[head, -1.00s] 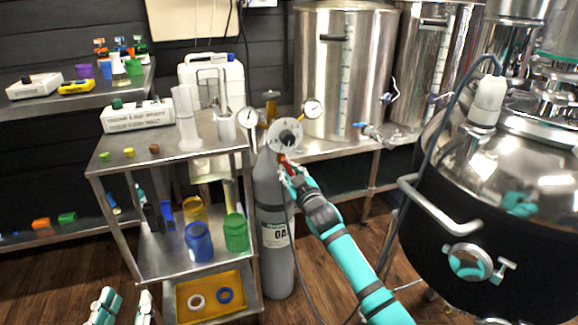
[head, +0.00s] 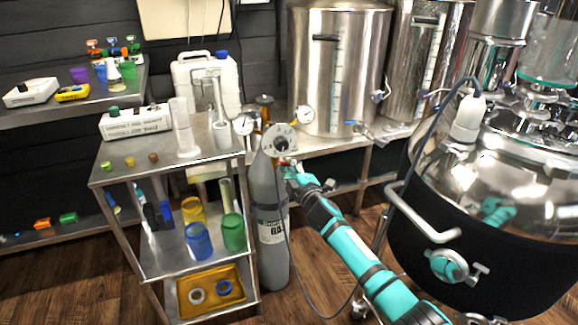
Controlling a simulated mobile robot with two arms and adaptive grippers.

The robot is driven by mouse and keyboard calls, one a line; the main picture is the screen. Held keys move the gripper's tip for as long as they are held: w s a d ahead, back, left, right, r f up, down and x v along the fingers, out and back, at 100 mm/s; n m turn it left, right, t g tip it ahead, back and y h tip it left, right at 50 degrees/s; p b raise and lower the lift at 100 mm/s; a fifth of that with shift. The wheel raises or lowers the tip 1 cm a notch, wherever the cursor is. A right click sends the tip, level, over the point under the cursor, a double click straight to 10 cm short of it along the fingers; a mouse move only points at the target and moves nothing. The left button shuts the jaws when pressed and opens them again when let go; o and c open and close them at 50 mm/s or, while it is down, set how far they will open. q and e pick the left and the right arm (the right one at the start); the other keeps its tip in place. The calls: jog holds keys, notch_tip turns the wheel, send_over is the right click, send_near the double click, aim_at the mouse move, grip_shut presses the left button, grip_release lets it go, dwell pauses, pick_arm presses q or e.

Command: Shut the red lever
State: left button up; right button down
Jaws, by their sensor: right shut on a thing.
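A grey gas cylinder (head: 268,205) stands upright on the floor beside the steel shelf cart. On its top is a regulator with a grey round dial (head: 278,143) and two gauges, one on the left (head: 245,124) and one on the right (head: 303,116). The red lever (head: 284,162) shows as a small red patch just below the dial. My right gripper (head: 289,170) is shut on the red lever, and its fingers hide most of it. I cannot tell the lever's exact angle. My left gripper is out of view.
The steel cart (head: 118,172) at left carries glassware, blue and green jars and an orange tray (head: 185,307). A dark hose hangs by the cylinder. A large black-sided kettle (head: 470,250) with a bar handle stands close at right. Wooden floor shows between.

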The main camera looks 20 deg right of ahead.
jog(key=shift+r+n+p, duration=0.2)
jog(key=shift+n+p, duration=0.05)
jog(key=shift+n, duration=0.5)
jog(key=shift+r+n+p, duration=0.2)
jog(key=shift+n+p, duration=0.05)
jog(key=shift+n, duration=0.5)
jog(key=c, duration=1.3)
grip_release()
